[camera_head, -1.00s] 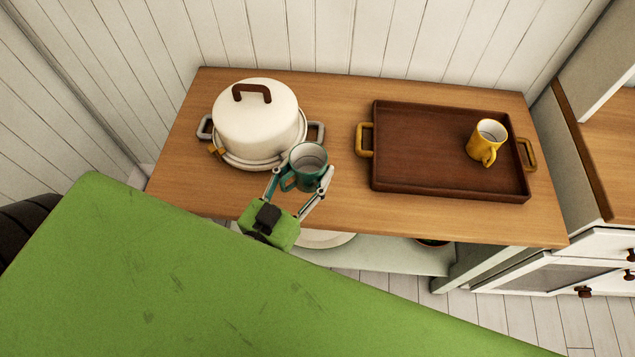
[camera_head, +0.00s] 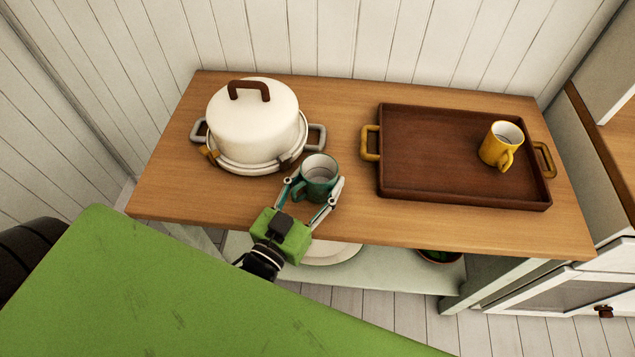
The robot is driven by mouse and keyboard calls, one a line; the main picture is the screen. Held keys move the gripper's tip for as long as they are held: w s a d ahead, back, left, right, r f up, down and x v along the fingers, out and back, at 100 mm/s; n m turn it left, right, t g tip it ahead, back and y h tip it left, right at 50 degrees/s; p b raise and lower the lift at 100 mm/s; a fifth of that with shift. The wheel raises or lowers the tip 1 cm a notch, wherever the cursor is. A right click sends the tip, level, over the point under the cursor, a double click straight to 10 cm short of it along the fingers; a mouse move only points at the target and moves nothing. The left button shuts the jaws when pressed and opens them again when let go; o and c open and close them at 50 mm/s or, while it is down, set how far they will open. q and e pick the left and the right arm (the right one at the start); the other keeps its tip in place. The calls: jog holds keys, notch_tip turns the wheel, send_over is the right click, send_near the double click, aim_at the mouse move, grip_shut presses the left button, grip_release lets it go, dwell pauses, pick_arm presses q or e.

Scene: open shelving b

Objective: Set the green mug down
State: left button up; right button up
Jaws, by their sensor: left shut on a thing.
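The green mug (camera_head: 318,181) is upright, with a pale inside, over the wooden shelf top (camera_head: 240,200) between the white pot and the brown tray. My left gripper (camera_head: 313,196) is shut on the mug, with one finger on each side of it. The mug's lower part is partly hidden by the fingers. I cannot tell whether its base touches the wood. My right gripper is not in view.
A white lidded pot (camera_head: 252,120) with grey handles stands just left of and behind the mug. A brown tray (camera_head: 420,190) holding a yellow mug (camera_head: 501,145) lies to the right. Bare wood shows between them. A lower shelf holds a plate (camera_head: 330,255).

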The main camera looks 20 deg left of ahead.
pick_arm(q)
jog(key=o, duration=0.9)
jog(key=shift+f, duration=0.1)
jog(key=o, duration=0.3)
